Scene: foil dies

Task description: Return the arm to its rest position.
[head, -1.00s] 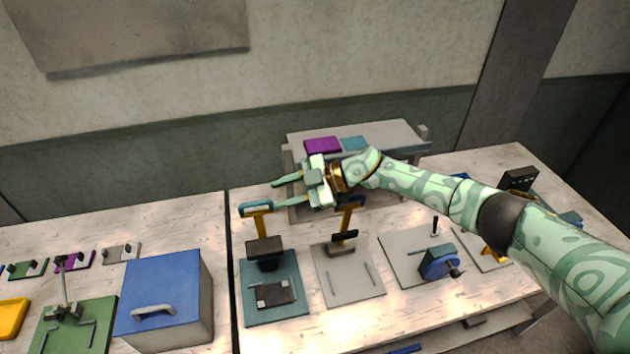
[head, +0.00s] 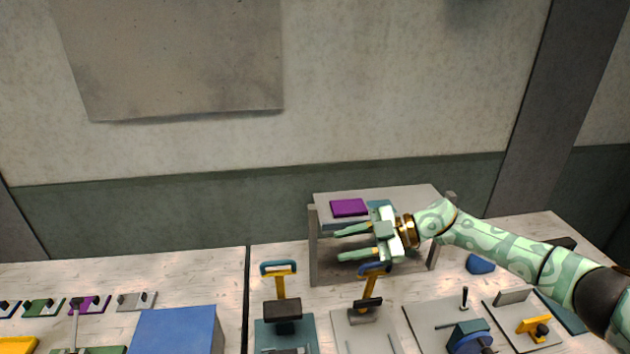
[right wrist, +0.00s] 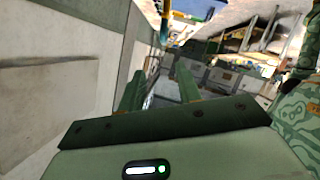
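My right arm comes in from the right in the head view. Its gripper (head: 348,244) is held above the bench, in front of the small grey shelf stand (head: 325,262), with its fingers pointing left. The two green fingers are apart, with nothing between them. In the right wrist view the fingers (right wrist: 160,92) also show apart and empty, with the wall at left and the bench at upper right. My left gripper does not show in either view.
Two lever presses with a blue handle (head: 279,268) and a yellow arm (head: 368,287) stand below the gripper. A purple block (head: 348,208) lies on the stand. A blue box (head: 175,332) is on the left bench. The air left of the gripper is clear.

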